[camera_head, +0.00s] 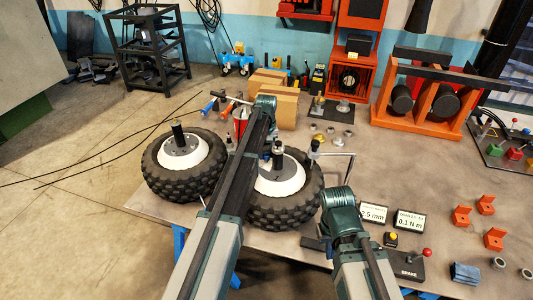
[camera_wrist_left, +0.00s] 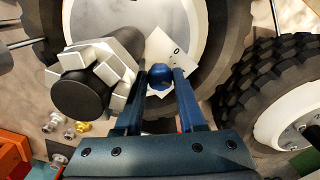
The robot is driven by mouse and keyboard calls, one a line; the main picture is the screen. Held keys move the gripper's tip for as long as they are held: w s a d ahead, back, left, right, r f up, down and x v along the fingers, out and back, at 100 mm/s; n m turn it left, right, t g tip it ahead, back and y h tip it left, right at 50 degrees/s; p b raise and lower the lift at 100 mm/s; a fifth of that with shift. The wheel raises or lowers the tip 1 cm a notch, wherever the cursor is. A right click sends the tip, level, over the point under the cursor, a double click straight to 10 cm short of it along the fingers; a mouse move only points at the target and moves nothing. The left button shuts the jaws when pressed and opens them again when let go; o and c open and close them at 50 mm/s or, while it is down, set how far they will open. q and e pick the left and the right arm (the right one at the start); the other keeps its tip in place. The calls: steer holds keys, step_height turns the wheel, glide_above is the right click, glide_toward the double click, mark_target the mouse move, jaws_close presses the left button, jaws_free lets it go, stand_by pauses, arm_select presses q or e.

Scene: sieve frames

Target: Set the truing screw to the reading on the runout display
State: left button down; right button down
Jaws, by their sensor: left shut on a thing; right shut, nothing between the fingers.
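The truing screw's blue knob (camera_wrist_left: 159,76) sits between the fingers of my left gripper (camera_wrist_left: 160,82) in the left wrist view, and the gripper is shut on it. A white plate marked 0 (camera_wrist_left: 172,50) lies behind the knob on the wheel hub (camera_wrist_left: 215,25). The middle wheel (camera_head: 287,213) shows in the head view, partly covered by my left arm, which hides the left gripper there. The runout display (camera_head: 375,213) is partly hidden at its left by my right arm; I read ".5 mm" and cannot make out the first digit. My right gripper is hidden.
A black cylinder with pale blocks (camera_wrist_left: 85,93) stands beside the left fingers. Another wheel (camera_head: 184,163) is at left on the table (camera_head: 460,160). A second display (camera_head: 410,222) reads 0.1 N m. A brake box with red lever (camera_head: 405,264) and orange blocks (camera_head: 493,239) are at right.

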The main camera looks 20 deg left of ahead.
mark_target(266, 155)
stand_by(0.4)
arm_select(q)
steer(key=c, duration=0.5)
jaws_free()
step_height(266, 155, up, 14)
steer(key=p, duration=1.4)
steer(key=shift+f, duration=0.1)
